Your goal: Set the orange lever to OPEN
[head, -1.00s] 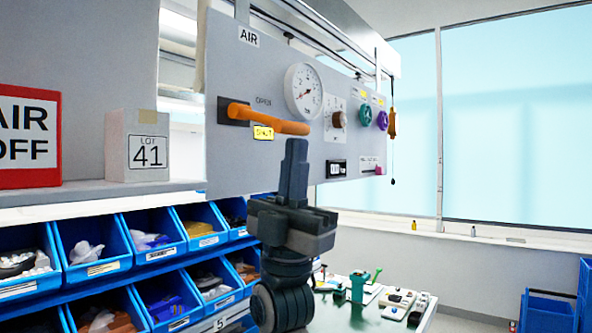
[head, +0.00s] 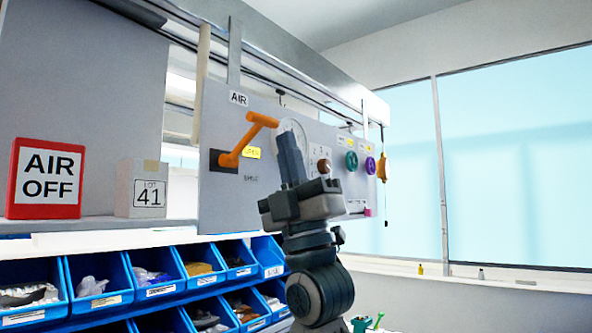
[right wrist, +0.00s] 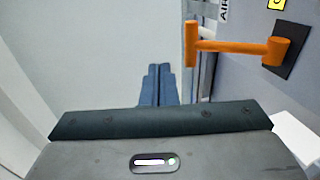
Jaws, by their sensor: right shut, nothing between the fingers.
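The orange lever (head: 241,143) is on the grey panel (head: 222,205). Its arm slants up and right from a dark mount, ending in an orange handle. The yellow label (head: 252,152) beside it is lit, its word hard to read; the SHUT label (head: 250,178) below is grey. In the right wrist view the lever (right wrist: 235,47) reaches left from its mount. My right gripper (head: 291,158) is shut and empty, pointing up to the right of the lever, apart from it. Its closed fingers show in the right wrist view (right wrist: 158,85). My left gripper is not in view.
My right gripper partly hides the gauge (head: 297,130). A brown knob (head: 324,166), a green handwheel (head: 351,161) and a purple handwheel (head: 370,165) are farther right. A red AIR OFF sign (head: 46,180) and LOT 41 box (head: 142,190) stand on the shelf above blue bins.

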